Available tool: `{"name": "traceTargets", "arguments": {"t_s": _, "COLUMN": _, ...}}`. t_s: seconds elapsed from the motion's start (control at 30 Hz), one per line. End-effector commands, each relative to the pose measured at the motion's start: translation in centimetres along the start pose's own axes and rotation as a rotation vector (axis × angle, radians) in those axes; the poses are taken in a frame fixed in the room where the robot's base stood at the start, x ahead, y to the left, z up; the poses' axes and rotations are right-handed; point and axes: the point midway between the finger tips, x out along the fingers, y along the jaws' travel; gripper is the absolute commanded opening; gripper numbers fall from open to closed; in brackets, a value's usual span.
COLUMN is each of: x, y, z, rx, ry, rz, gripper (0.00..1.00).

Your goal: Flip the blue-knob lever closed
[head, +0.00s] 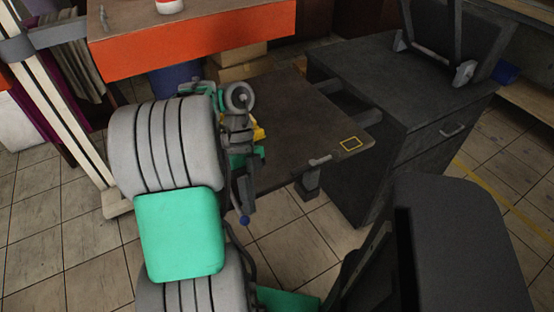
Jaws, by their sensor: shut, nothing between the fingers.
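The blue knob (244,219) hangs at the lower end of a dark lever (246,195), at the near left edge of the dark worktable. The lever points down and slightly toward me. It joins a grey machine (237,125) with a round wheel (239,96) and green and yellow parts beside it. My large grey and green arm stands just left of this machine and covers part of it. I cannot make out my gripper's fingers; they seem hidden behind my arm. Whether anything touches the lever cannot be seen.
A dark drawer cabinet (420,110) stands to the right. An orange shelf (200,40) runs across the back left. Tiled floor (285,240) is open in front of the table.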

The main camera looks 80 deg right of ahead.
Motion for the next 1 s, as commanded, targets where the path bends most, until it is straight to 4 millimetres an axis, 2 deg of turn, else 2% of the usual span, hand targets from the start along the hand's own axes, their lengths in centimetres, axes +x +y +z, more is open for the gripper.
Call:
{"name": "traceTargets", "arguments": {"t_s": 0.23, "x": 0.0, "y": 0.3, "z": 0.1, "rx": -0.006, "ry": 0.002, "rz": 0.011, "gripper": 0.00}}
{"name": "traceTargets", "arguments": {"t_s": 0.37, "x": -0.8, "y": -0.4, "z": 0.0, "rx": -0.007, "ry": 0.003, "rz": 0.009, "gripper": 0.00}}
{"name": "traceTargets", "arguments": {"t_s": 0.53, "x": -3.3, "y": -2.8, "z": -0.3, "rx": -0.013, "ry": 0.006, "rz": 0.003, "gripper": 0.00}}
{"name": "traceTargets", "arguments": {"t_s": 0.7, "x": -8.1, "y": -2.6, "z": -0.5, "rx": -0.015, "ry": 0.007, "rz": -0.001, "gripper": 0.00}}
{"name": "traceTargets", "arguments": {"t_s": 0.8, "x": -10.2, "y": -2.6, "z": -0.5, "rx": -0.017, "ry": 0.007, "rz": -0.003, "gripper": 0.00}}
{"name": "traceTargets", "arguments": {"t_s": 1.0, "x": -12.3, "y": -3.0, "z": -0.3, "rx": -0.017, "ry": 0.008, "rz": -0.004, "gripper": 0.00}}
